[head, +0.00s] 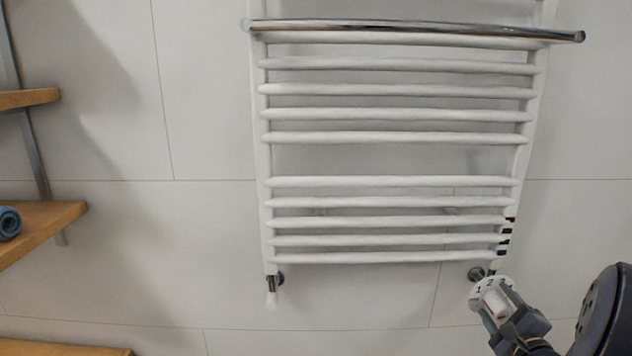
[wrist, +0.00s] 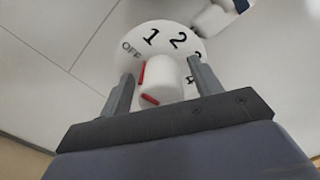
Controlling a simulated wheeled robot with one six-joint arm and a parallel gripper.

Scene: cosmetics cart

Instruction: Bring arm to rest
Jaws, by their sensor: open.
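A white dial (wrist: 168,34) marked OFF, 1, 2 and more shows in the wrist view, with a white knob (wrist: 158,74) bearing red marks at its centre. My gripper (wrist: 161,78) is open, with one finger on each side of the knob; I cannot tell whether either touches it. In the head view the dial (head: 477,291) is at the lower right, below the towel radiator's right end. My gripper (head: 499,306) is at the dial there, and my arm comes in from the lower right corner.
The white towel radiator (head: 390,182) is fixed to a tiled wall (head: 210,120), with a chrome rail (head: 420,31) across its upper part. Wooden shelves (head: 45,222) stand at the left, one holding a rolled blue towel (head: 9,222). The wall between shelves and radiator is bare.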

